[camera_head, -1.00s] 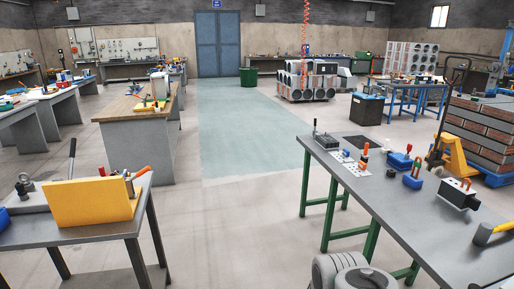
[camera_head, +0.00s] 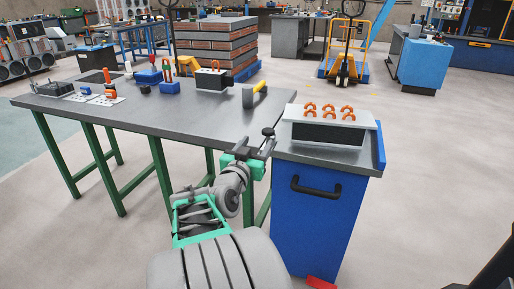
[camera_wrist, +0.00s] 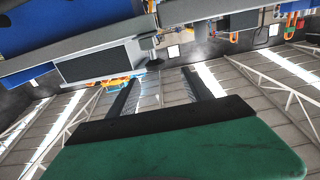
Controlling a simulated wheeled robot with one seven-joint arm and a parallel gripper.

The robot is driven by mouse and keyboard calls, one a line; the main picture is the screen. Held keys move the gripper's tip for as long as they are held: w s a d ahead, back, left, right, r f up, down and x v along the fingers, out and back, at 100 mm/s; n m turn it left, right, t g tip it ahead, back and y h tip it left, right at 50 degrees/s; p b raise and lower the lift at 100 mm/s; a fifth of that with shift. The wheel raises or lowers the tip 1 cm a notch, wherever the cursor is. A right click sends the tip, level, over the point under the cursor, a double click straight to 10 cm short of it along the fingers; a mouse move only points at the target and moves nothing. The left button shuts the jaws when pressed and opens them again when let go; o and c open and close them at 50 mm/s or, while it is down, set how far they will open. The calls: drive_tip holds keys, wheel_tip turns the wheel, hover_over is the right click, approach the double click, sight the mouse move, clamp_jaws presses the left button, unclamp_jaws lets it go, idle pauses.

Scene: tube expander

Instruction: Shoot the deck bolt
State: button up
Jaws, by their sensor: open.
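I cannot surely tell which item is the deck bolt. A dark block with a small upright lever (camera_head: 52,90) stands at the far left end of the grey bench (camera_head: 160,112). A white-topped black box (camera_head: 211,79) stands toward the bench's right back. My gripper (camera_head: 257,147) is in front of the bench's right end, near the blue cabinet. In the wrist view my gripper (camera_wrist: 160,74) has its two dark fingers apart with nothing between them.
The blue cabinet (camera_head: 315,220) adjoins the bench's right end and bears a white-and-black box with orange rings (camera_head: 328,128). A yellow-handled hammer (camera_head: 251,96) and several blue, red and orange parts are on the bench. Open floor lies to the right.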

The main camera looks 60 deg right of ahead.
sight(266, 134)
drive_tip(key=d, duration=0.7)
drive_tip(key=shift+d, duration=0.15)
drive_tip(key=shift+w+d+r, duration=0.15)
drive_tip(key=shift+d, duration=0.05)
drive_tip(key=shift+c, duration=0.4)
clamp_jaws()
idle(0.5)
